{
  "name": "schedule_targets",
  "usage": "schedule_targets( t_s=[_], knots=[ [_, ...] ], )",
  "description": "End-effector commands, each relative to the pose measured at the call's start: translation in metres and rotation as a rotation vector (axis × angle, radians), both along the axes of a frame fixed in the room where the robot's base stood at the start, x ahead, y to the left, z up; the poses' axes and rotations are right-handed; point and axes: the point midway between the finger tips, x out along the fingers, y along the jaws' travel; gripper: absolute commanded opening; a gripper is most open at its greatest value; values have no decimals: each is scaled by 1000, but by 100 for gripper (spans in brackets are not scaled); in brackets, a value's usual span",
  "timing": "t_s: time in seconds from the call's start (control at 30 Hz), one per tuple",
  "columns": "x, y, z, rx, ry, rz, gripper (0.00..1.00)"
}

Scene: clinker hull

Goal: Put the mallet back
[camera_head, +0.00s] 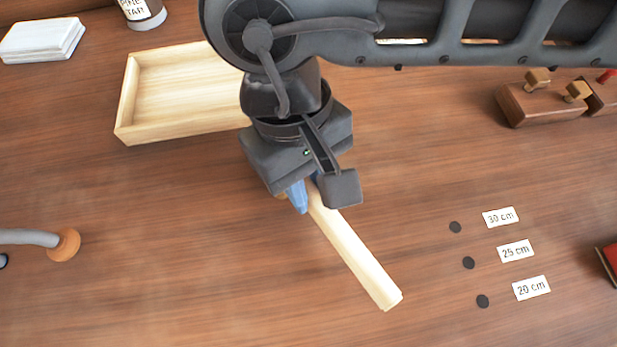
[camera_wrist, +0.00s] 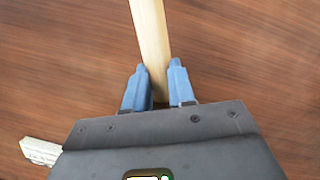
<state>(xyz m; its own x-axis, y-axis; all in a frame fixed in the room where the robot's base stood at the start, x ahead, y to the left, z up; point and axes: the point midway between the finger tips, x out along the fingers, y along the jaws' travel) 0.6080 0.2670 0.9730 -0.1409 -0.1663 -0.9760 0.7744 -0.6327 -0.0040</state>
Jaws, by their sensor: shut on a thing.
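The mallet (camera_head: 355,258) shows as a pale wooden handle slanting down and to the right from under my gripper in the head view. Its head is hidden behind my gripper and wrist. My gripper (camera_head: 303,192) has blue fingers shut on the handle near its upper end. In the wrist view the handle (camera_wrist: 149,30) runs up from between the two blue fingertips (camera_wrist: 157,80). I cannot tell whether the mallet touches the table or is just above it.
A pale wooden tray (camera_head: 126,100) lies at upper left, partly behind my arm. Labels (camera_head: 515,251) beside dark dots lie at right. Wooden planes (camera_head: 540,105) stand at upper right. A white block (camera_head: 42,40) and a labelled can (camera_head: 143,12) are at the back left. The front middle is clear.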

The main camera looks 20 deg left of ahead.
Motion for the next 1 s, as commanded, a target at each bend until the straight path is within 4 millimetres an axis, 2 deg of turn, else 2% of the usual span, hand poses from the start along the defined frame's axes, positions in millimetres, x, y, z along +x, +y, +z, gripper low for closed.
schedule_targets(
  t_s=[0.33, 0.37, 0.63, 0.87, 1.0],
  knots=[
    [0, 0, -5, 1, -1, 0, 0],
    [0, 0, -4, 1, 1, 0, 27],
    [0, 0, -4, 0, 0, 0, 53],
    [0, 0, -4, -1, 1, 0, 54],
    [0, 0, 6, 0, 0, 0, 54]
  ],
)
